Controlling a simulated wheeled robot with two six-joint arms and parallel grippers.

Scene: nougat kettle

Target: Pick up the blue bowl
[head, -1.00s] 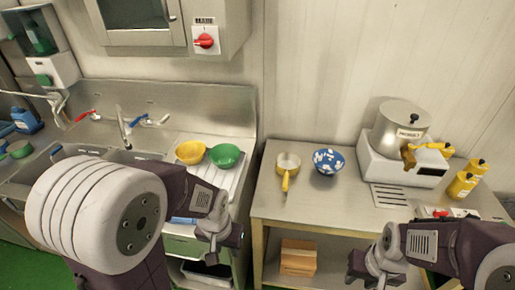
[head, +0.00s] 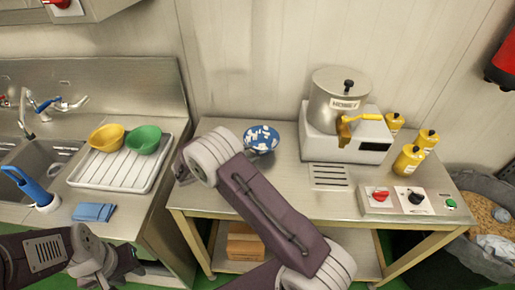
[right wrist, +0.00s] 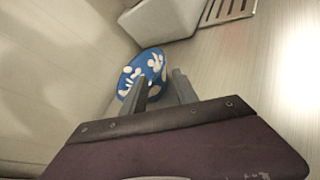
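The blue bowl with white patches (head: 261,139) stands on the steel table, just beyond my right arm's pale joint in the head view. It also shows in the right wrist view (right wrist: 143,72), past my right gripper's fingertips. My right gripper (right wrist: 160,90) is open and empty there, its fingers apart, with one finger overlapping the bowl's image. I cannot tell whether it touches the bowl. In the head view my right arm hides most of that gripper. My left gripper (head: 122,264) is low at the left, its finger gap unclear.
A kettle machine (head: 340,100) stands right of the bowl, with yellow bottles (head: 408,161) beside it. A control box (head: 395,201) sits at the front right. A yellow bowl (head: 107,138) and a green bowl (head: 144,140) lie on the drainer (head: 118,172) by the sink.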

